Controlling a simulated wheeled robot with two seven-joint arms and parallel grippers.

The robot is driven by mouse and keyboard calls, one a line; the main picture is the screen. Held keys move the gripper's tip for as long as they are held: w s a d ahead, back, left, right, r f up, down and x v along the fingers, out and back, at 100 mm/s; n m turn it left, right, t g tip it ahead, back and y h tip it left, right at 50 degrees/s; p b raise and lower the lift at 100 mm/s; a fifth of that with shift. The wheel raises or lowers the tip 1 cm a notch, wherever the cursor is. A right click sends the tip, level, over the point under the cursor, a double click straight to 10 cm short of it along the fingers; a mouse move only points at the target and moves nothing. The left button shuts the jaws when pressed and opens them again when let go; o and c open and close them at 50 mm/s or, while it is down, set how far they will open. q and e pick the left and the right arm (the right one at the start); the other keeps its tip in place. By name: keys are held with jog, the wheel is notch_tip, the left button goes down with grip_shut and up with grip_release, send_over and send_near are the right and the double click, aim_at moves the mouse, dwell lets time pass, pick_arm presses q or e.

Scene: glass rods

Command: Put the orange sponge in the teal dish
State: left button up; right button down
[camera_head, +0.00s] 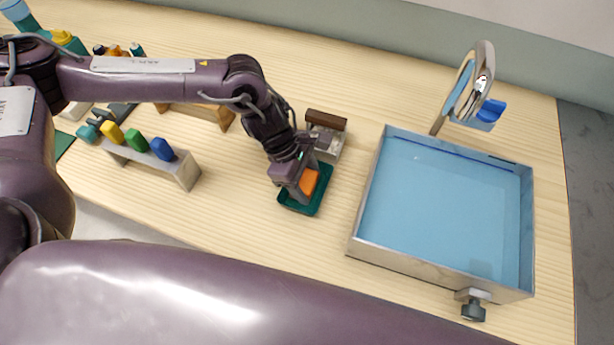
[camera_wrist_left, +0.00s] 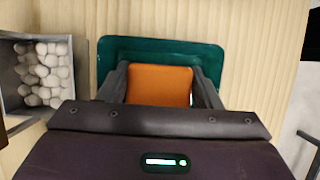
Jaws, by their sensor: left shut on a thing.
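The orange sponge (camera_head: 309,181) is between the fingers of my left gripper (camera_head: 302,188), which is shut on it. In the left wrist view the sponge (camera_wrist_left: 159,86) shows between the two dark fingers (camera_wrist_left: 160,88). The teal dish (camera_head: 318,202) is directly below and around the sponge in both views; its rim (camera_wrist_left: 150,46) shows beyond the sponge in the left wrist view. I cannot tell whether the sponge touches the dish floor. My right gripper is not in view.
A metal sink (camera_head: 440,215) with a blue floor and a tap (camera_head: 483,75) stands right of the dish. A box of pale pebbles (camera_wrist_left: 45,72) is close beside the dish. A metal rack (camera_head: 185,172) with coloured pieces stands to the left. Bare wood lies between rack and dish.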

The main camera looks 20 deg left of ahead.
pick_arm(q)
jog(key=o, duration=0.9)
jog(key=shift+o, duration=0.2)
jog(key=shift+r, duration=0.1)
jog(key=b+v, duration=0.2)
jog(key=v, duration=1)
jog(key=shift+d, duration=0.1)
